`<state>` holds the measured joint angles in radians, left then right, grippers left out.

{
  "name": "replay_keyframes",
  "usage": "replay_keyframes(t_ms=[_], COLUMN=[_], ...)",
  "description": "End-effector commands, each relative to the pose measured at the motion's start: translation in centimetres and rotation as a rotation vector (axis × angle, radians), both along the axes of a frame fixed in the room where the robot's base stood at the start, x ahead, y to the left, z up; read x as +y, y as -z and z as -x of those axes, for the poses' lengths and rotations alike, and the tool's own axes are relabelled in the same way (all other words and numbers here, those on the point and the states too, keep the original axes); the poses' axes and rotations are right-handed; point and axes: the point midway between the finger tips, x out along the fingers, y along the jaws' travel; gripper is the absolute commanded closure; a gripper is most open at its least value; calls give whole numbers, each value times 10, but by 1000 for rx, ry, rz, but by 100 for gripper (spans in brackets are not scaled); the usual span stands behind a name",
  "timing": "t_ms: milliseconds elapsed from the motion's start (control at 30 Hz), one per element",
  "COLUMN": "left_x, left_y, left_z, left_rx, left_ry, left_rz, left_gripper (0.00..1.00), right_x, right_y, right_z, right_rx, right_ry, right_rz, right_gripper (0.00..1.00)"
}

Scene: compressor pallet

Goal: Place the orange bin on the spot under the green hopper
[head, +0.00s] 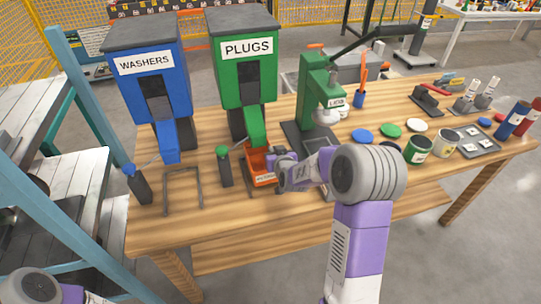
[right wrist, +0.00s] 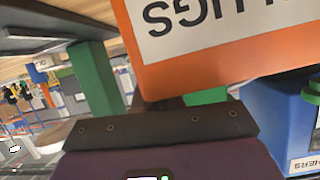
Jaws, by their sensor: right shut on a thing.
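Whether the bin's base touches the table is unclear. The spot under the chute is hidden by the bin and gripper. My left gripper is out of view; only part of its arm shows bottom left.
The blue WASHERS hopper (head: 153,85) stands left, with a grey wire frame (head: 183,187) before it. A green-topped dark post (head: 223,165) stands close left of the bin. A green press (head: 318,92) stands behind right. Lids and cans crowd the wooden table's (head: 225,225) right.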

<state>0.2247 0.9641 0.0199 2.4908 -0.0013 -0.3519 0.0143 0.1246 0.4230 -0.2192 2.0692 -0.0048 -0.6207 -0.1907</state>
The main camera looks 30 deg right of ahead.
Motion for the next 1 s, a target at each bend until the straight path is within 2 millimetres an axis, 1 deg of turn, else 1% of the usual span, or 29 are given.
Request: replay_keyframes(t_ms=[33,133,367,500,533,600,700,1000], left_x=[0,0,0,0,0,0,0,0], left_y=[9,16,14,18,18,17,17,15], left_z=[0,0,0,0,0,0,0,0], left_rx=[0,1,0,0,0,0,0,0], left_ry=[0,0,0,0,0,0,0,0], left_rz=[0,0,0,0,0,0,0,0], left_gripper=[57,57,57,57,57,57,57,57], right_x=[-1,-2,-2,-2,-2,-2,-2,-2], right_y=[13,26,25,28,28,27,27,26], right_z=[1,2,2,2,2,2,2,2], right_rx=[2,2,0,0,1,1,1,1], right_ry=[2,4,4,4,4,4,4,4], right_rz=[-1,-1,0,0,-1,-1,-1,-1], right_gripper=[100,100,100,100,91,80,67,67])
